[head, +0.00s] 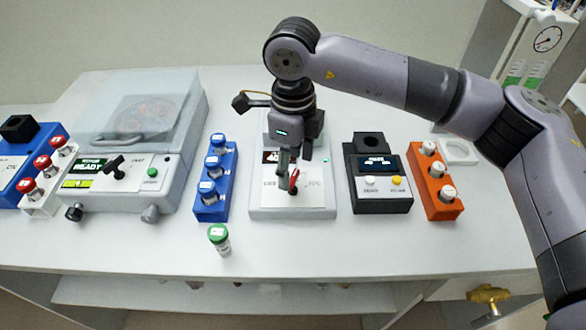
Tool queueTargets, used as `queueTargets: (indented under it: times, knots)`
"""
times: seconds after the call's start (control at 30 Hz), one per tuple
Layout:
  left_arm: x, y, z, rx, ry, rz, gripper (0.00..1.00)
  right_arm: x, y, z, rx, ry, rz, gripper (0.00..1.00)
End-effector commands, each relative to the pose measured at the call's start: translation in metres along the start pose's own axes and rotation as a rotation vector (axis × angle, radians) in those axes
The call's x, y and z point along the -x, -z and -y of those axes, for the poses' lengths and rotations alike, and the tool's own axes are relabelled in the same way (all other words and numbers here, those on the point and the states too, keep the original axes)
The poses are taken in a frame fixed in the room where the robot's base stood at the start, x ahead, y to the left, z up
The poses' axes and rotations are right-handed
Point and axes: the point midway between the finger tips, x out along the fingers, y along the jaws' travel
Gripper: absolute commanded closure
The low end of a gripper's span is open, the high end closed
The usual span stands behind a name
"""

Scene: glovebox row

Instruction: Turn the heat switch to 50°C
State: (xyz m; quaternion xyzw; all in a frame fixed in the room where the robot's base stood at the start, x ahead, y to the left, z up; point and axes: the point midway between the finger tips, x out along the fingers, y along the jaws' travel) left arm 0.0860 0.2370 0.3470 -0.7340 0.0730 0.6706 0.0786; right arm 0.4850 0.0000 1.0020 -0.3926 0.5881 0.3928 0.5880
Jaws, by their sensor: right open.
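The heat switch (294,181) is a small red lever on the front panel of a white heater unit (265,212) in the middle of the bench. Printed marks stand on both sides of it; they are too small to read surely. My right gripper (287,186) points down over this panel, with its open fingers at the switch. The fingers hide part of the switch, and I cannot tell whether they touch it. My left gripper is out of view.
Left of the heater are a blue vial rack (211,207), a centrifuge (126,195) reading READY and a loose green-capped vial (219,239). Right of it are a black device (381,205) and an orange rack (441,208).

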Motion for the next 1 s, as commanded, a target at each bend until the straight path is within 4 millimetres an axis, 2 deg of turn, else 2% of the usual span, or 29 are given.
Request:
queueTargets:
  times: [0.2, 0.43, 0.6, 1.0]
  knots:
    - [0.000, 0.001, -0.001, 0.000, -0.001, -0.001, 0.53, 0.049, -0.001, 0.001, -0.001, 0.004, 0.002, 0.40]
    - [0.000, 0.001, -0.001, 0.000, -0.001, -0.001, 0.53, 0.086, -0.001, 0.000, 0.000, 0.002, 0.001, 0.40]
    - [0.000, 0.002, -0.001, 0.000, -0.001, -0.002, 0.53, 0.095, 0.000, 0.000, 0.001, 0.000, 0.000, 0.40]
    - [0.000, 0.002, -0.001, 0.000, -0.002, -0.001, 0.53, 0.095, 0.000, 0.000, 0.001, 0.000, 0.000, 0.40]
